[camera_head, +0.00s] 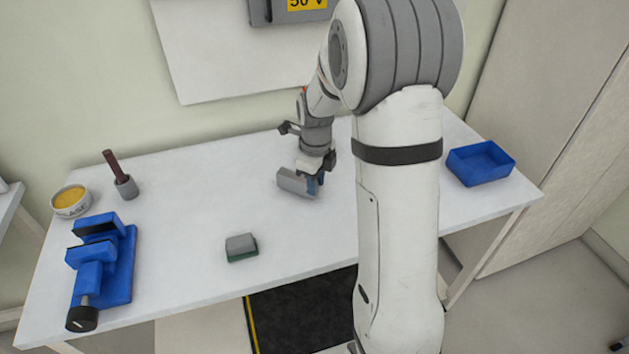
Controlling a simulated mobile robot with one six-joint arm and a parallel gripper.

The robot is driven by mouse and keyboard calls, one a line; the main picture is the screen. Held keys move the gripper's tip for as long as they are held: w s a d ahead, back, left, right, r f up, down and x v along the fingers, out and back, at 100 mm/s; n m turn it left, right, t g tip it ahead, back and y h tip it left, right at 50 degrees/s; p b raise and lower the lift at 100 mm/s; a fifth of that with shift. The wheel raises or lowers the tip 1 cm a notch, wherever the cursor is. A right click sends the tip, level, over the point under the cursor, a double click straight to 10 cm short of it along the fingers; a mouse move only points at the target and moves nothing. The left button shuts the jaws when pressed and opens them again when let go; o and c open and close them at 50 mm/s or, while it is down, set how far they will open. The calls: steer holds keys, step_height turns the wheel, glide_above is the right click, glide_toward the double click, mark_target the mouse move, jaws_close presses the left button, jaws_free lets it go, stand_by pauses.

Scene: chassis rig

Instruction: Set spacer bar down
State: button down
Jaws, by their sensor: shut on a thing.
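The spacer bar (296,183) is a grey block near the middle of the white table (190,190). My gripper (316,182) is shut on it from above, at its right end. The bar is at or just above the tabletop; I cannot tell whether it touches. Its right end is partly hidden by the fingers, and my arm hides part of the table to the right.
A grey and green block (241,247) lies near the front edge. A blue tray (479,163) is at the right.

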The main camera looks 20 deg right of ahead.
steer(key=shift+f, duration=0.2)
steer(key=c, duration=1.1)
jaws_free()
steer(key=shift+r, duration=0.1)
step_height(320, 180, up, 12)
steer(key=shift+s+a+r+n+t, duration=0.1)
steer(key=shift+s+a+n+t, duration=0.5)
steer(key=shift+s+n, duration=3.5)
steer(key=shift+s+a+f+n+t, duration=0.2)
steer(key=shift+s+a+n, duration=0.75)
steer(key=shift+s+n, duration=3.1)
steer(key=shift+s+a+r+n+t, duration=0.2)
steer(key=shift+s+a+n+t, duration=0.45)
steer(key=shift+s+n, duration=3.4)
steer(key=w+n, duration=0.2)
steer(key=shift+w+a+n, duration=0.1)
steer(key=shift+w+n, duration=0.3)
